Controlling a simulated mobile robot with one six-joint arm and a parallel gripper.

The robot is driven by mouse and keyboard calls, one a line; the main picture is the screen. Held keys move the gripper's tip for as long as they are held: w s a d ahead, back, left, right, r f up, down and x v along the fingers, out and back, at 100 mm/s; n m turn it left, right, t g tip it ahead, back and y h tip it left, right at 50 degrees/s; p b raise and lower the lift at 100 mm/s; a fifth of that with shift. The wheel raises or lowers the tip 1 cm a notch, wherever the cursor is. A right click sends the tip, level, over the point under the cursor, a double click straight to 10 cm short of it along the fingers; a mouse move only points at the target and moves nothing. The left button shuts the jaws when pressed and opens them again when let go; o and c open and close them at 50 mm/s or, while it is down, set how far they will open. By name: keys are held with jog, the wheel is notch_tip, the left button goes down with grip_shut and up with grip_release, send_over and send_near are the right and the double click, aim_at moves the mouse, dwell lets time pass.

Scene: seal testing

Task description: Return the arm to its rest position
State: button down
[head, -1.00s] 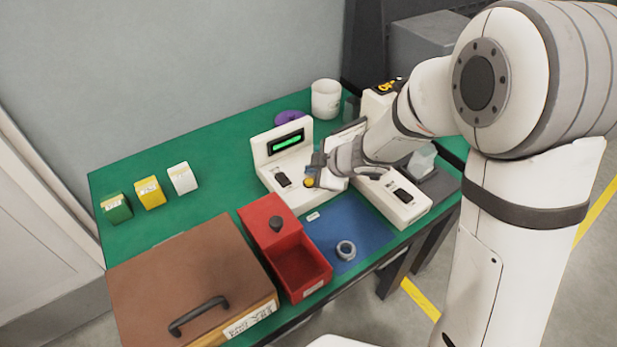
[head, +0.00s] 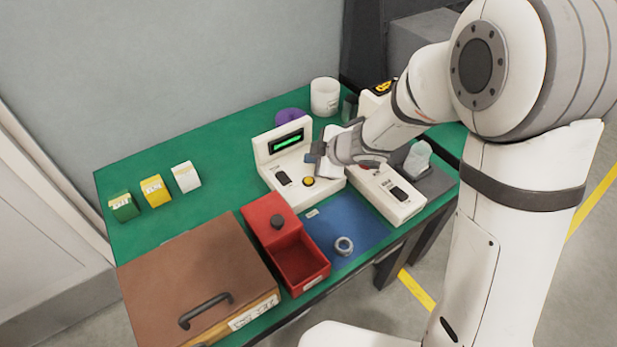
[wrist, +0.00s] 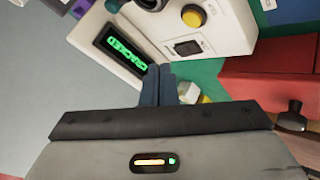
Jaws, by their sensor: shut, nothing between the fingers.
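My gripper (head: 316,155) is raised above the white tester with the green-lit display (head: 287,142), near its yellow button (head: 308,181). In the wrist view its two dark fingers (wrist: 157,88) lie together, with nothing between them. The same tester shows there beyond the fingertips, with its display (wrist: 126,48) lit green and its yellow button (wrist: 193,16) uncovered. My forearm hides part of the second white device (head: 398,194) to the right.
A red bin (head: 304,265) and a brown-lidded box (head: 190,270) stand at the front. A grey ring (head: 343,246) lies on the blue mat (head: 362,222). Green, yellow and white small boxes (head: 155,192) stand at the left. A white cup (head: 325,97) and purple roll (head: 289,116) stand behind.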

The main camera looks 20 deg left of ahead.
jog(key=w+d+r+m+t+h, duration=0.2)
jog(key=d+r+m, duration=0.15)
jog(key=d, duration=0.35)
jog(key=w+d+r+m+t+h, duration=0.2)
jog(key=d+r+m, duration=0.15)
jog(key=d, duration=0.35)
jog(key=s+d+r+m+h, duration=0.4)
jog(key=s+d+m, duration=0.1)
jog(key=d, duration=0.5)
jog(key=s+d+m+g, duration=0.2)
jog(key=s+m, duration=0.2)
jog(key=s, duration=0.5)
jog(key=s+d+m+g, duration=0.3)
jog(key=s+m, duration=0.2)
jog(key=s, duration=0.4)
jog(key=shift+s+d+r+g, duration=0.15)
jog(key=shift+d+r+g, duration=0.15)
jog(key=shift+r, duration=0.1)
